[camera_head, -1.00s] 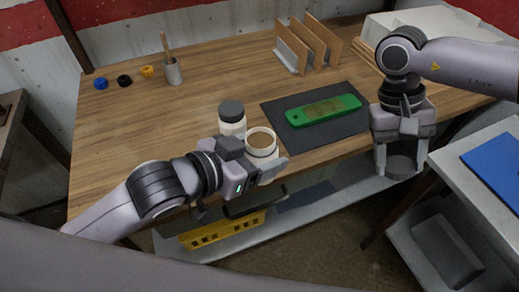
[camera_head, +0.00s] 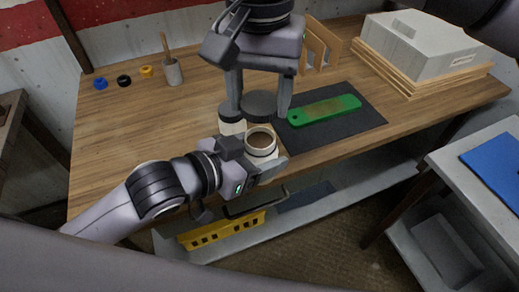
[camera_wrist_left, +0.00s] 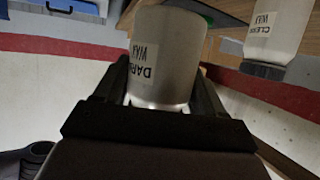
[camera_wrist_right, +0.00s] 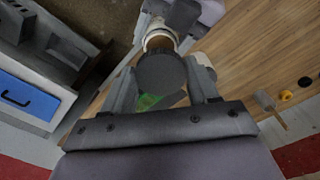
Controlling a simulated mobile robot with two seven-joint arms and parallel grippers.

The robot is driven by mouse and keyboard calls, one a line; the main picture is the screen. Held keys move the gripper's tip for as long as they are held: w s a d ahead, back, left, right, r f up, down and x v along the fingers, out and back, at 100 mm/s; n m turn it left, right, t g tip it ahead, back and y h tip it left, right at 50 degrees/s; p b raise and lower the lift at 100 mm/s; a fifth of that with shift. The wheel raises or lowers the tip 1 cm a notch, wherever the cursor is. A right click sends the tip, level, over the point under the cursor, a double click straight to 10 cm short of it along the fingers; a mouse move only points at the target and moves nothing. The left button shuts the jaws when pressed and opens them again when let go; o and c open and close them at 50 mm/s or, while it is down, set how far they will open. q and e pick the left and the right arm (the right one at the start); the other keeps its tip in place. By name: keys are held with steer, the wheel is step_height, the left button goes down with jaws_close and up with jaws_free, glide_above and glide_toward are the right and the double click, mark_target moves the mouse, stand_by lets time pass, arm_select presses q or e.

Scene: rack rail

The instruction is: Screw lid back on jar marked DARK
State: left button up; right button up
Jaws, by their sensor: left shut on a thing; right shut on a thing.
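The open jar (camera_head: 262,146) shows brown contents. The left wrist view shows the same jar (camera_wrist_left: 168,55) with a label reading DARK WAX. My left gripper (camera_head: 268,172) is shut around this jar and holds it at the table's front edge. My right gripper (camera_head: 259,106) is shut on a dark round lid (camera_head: 260,103), which also shows in the right wrist view (camera_wrist_right: 161,72). The lid is above and behind the open jar, apart from it in the head view. In the right wrist view it covers part of the jar's surroundings.
A second jar with a dark lid (camera_head: 231,122) stands close behind the held jar; its label (camera_wrist_left: 264,23) starts with CLE. A cup with a stick (camera_head: 173,72) and small coloured rings stand at the back left.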

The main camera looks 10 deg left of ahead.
mark_target(258, 142)
stand_by(0.3)
steer(key=shift+f, duration=2)
steer(key=shift+f, duration=0.9)
steer(key=shift+f, duration=0.5)
arm_select(q)
jaws_close()
arm_select(e)
steer(key=m, duration=0.7)
steer(key=shift+a, duration=0.1)
steer(key=m, duration=0.6)
steer(key=shift+w, duration=0.15)
